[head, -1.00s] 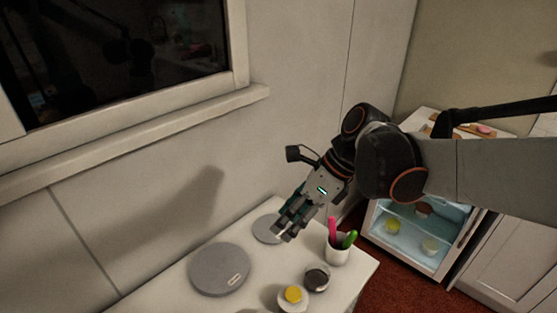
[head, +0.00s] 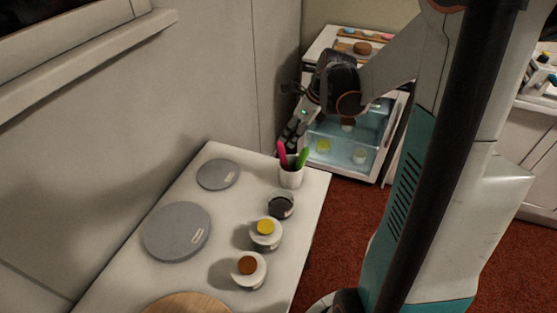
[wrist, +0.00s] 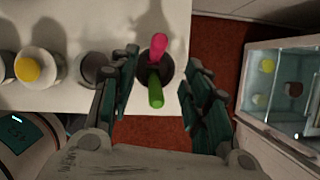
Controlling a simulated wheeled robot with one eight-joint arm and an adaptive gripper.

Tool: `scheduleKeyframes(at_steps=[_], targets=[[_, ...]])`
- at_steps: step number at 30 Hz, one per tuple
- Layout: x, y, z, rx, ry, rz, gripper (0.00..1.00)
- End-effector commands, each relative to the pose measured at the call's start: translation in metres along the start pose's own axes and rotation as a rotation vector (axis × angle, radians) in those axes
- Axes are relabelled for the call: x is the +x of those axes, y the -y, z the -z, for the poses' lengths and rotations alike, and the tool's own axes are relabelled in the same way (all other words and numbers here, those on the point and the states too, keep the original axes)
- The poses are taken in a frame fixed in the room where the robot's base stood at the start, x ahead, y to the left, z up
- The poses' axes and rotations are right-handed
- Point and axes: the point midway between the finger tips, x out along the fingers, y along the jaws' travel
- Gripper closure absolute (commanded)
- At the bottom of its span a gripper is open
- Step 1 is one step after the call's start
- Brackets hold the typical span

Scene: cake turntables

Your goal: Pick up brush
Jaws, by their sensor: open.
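A white cup (head: 291,178) stands near the far right corner of the white table and holds two upright handled tools, one pink (head: 282,153) and one green (head: 302,157). Their brush ends are hidden, so I cannot tell which is the brush. In the wrist view the pink handle (wrist: 158,46) and the green handle (wrist: 155,90) stick up between my spread fingers. My gripper (wrist: 159,80) is open and empty, pointing down over the cup. In the head view my gripper (head: 291,138) is just above the handles; I see no clear contact.
A dark-filled jar (head: 281,206) stands close to the cup, with yellow-topped (head: 265,228) and brown-topped (head: 248,266) containers nearer. Two grey turntables (head: 177,231) (head: 218,174) lie along the wall. A round wooden board (head: 188,304) is at the front. An open fridge (head: 345,140) stands beyond the table.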

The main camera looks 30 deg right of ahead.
Motion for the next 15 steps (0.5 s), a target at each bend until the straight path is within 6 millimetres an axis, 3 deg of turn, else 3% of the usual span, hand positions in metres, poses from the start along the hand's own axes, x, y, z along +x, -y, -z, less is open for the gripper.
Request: scheduleKeyframes(at_steps=[1, 6, 15], targets=[[0.014, 0.0, 0.001, -0.002, 0.0, -0.001, 0.56], [0.043, 0.0, 0.0, -0.002, 0.0, -0.001, 0.56], [0.062, -0.002, 0.0, -0.001, 0.0, -0.001, 0.56]])
